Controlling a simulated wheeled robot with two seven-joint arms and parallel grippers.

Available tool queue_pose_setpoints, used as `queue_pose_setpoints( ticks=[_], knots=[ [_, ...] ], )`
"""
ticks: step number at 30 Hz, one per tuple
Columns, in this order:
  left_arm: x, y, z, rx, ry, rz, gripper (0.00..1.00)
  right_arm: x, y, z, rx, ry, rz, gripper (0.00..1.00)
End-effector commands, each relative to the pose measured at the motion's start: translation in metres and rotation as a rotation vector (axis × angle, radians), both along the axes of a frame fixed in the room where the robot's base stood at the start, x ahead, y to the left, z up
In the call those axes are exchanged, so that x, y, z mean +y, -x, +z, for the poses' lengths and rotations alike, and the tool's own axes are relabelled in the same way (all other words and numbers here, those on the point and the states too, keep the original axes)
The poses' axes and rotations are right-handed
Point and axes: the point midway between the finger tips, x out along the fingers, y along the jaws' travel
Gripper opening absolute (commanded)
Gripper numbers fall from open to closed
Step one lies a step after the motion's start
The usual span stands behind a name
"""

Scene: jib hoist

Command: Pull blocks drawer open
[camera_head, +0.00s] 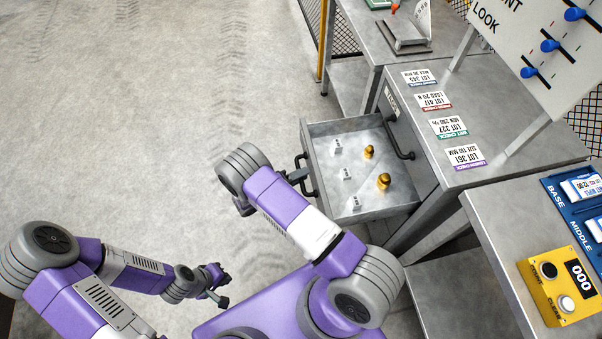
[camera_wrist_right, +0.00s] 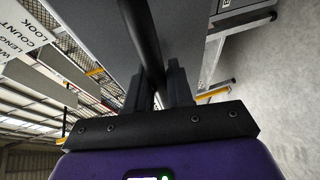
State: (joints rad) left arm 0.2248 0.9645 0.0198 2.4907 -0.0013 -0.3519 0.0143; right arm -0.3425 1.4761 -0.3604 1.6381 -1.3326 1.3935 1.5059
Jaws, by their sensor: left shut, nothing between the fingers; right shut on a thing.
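A metal drawer (camera_head: 348,214) is pulled out from the grey bench, with small light-grey pieces (camera_head: 347,174) and brass knobbed pieces (camera_head: 384,181) inside it. Its dark bar handle (camera_head: 312,191) is on the left front. My right gripper (camera_head: 297,176) is at this handle. In the right wrist view the right gripper (camera_wrist_right: 157,88) is shut on a dark bar (camera_wrist_right: 143,38), the handle. My left gripper (camera_head: 222,290) is shut and empty, low over the floor at lower left, apart from the drawer. The drawer's own label is not visible.
A second dark handle (camera_head: 400,140) and a label plate (camera_head: 391,103) show on the bench front beside the drawer. Lot cards (camera_head: 447,128) lie on the bench top. A yellow counter box (camera_head: 562,287) stands at lower right. The floor at left is clear.

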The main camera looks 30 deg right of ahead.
Motion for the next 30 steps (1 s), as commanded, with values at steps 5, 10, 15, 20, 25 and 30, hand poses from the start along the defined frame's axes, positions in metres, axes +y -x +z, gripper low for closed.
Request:
queue_pose_setpoints(
  ticks=[5,10,15,20,25,30],
  knots=[
    [0.0,0.0,0.0,0.0,0.0,0.0,0.0,0.001,-0.001,0.0,-0.001,-0.001,0.004,0.0],
    [0.0,0.0,0.0,0.0,0.0,0.0,0.0,0.001,-0.001,0.0,-0.001,-0.001,0.004,0.27],
    [0.0,0.0,0.0,0.0,0.0,0.0,0.0,0.0,-0.001,0.0,-0.001,-0.001,0.003,0.27],
    [0.0,0.0,0.002,0.0,0.0,0.0,0.0,0.01,-0.001,0.002,-0.001,-0.002,0.007,0.27],
    [0.0,0.0,0.007,0.0,0.0,0.0,0.0,0.038,0.001,0.008,-0.003,-0.001,0.008,0.27],
    [0.0,0.0,0.01,0.0,0.0,0.0,0.0,0.063,0.004,0.013,-0.002,-0.001,0.006,0.27]
  ],
)
